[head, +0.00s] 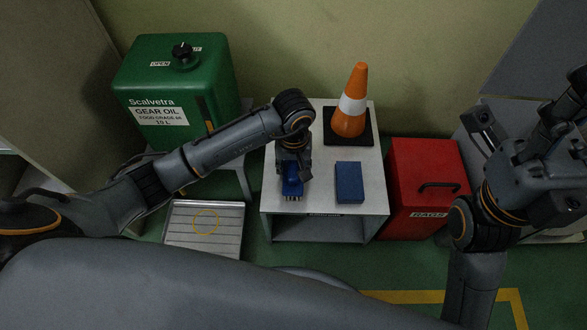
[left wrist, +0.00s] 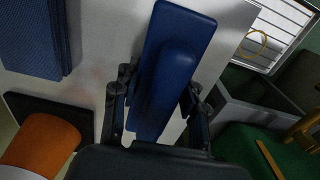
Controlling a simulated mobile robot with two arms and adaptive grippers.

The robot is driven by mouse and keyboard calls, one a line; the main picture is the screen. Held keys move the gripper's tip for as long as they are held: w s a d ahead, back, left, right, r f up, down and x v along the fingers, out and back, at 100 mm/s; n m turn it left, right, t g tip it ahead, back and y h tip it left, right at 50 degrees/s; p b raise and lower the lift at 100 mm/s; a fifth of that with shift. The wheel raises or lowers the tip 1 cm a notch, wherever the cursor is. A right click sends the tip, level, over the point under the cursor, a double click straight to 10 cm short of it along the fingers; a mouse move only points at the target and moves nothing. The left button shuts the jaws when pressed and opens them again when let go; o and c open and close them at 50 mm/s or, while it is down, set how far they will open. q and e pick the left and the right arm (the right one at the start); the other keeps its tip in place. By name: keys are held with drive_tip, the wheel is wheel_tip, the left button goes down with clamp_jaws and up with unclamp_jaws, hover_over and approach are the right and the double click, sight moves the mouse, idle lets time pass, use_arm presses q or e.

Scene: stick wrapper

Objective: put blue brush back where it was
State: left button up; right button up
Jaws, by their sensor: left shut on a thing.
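In the left wrist view the brush (left wrist: 177,45) lies between the two fingers of my left gripper (left wrist: 155,92). I cannot tell whether the brush touches the tabletop. My right gripper (head: 525,120) is at the far right, away from the table; its jaw state is unclear.
A blue block (head: 349,182) lies right of the brush. An orange cone (head: 350,100) stands behind on a black base. A red bin (head: 425,170) is right of the table. A green oil can (head: 180,85) and a ridged tray (head: 190,243) with a yellow ring (head: 206,222) are left.

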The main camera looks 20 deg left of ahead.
use_arm(q)
drive_tip(key=o, duration=1)
drive_tip(key=shift+f, duration=0.1)
